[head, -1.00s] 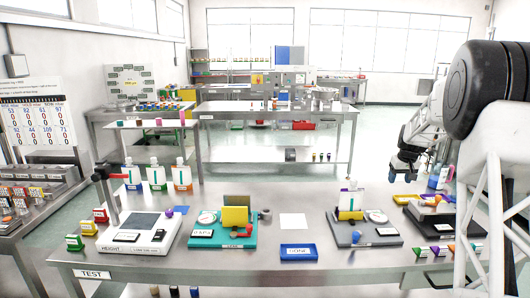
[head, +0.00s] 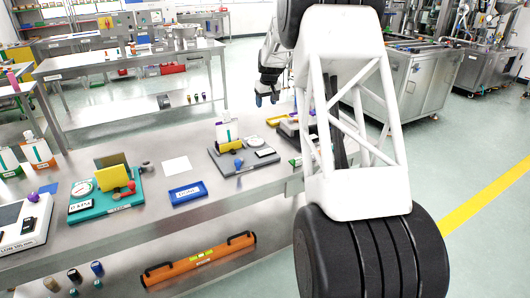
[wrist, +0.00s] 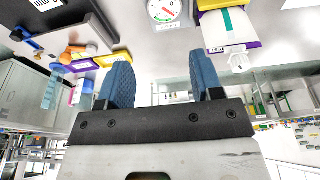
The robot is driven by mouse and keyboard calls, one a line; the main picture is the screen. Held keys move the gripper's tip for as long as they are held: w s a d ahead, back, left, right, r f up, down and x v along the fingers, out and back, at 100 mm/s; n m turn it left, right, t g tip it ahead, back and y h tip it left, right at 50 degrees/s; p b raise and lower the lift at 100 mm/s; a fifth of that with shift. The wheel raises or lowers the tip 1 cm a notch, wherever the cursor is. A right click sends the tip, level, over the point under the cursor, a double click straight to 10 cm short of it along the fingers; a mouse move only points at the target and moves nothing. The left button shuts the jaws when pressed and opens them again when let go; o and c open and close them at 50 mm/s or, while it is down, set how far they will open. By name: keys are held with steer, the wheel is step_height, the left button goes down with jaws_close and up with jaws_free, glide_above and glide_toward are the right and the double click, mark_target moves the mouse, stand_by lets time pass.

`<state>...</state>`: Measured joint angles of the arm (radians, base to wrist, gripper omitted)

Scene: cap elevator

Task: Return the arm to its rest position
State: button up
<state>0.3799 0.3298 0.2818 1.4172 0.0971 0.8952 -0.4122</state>
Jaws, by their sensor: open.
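The gripper is open and empty. My arm link and black joints cover much of the right half of the head view and hide the table's right end.
The steel table (head: 120,233) holds a teal station (head: 105,199), a blue DONE tray (head: 188,196), a white sheet (head: 177,166) and a grey station (head: 245,162). The wrist view shows a dial (wrist: 164,10) and a white bottle (wrist: 228,36) beyond the fingers. An orange level (head: 200,260) lies below.

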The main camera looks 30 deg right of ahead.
stand_by(0.5)
steer(key=s+a+r, duration=0.4)
steer(key=s+a, duration=0.4)
steer(key=s, duration=0.1)
steer(key=s+a+r, duration=0.4)
steer(key=s+a, duration=0.3)
steer(key=s, duration=0.2)
steer(key=s+a+r, duration=0.4)
steer(key=s+a, duration=0.4)
steer(key=s, duration=0.1)
steer(key=s+a+f, duration=0.2)
steer(key=s+a, duration=0.1)
steer(key=s, duration=0.8)
steer(key=s+a+f, duration=0.2)
steer(key=s+a, duration=0.2)
steer(key=s, duration=0.7)
steer(key=s+a+f, duration=0.3)
steer(key=s+a, duration=0.1)
steer(key=s, duration=0.7)
steer(key=shift+s, duration=0.25)
steer(key=shift+r, duration=0.1)
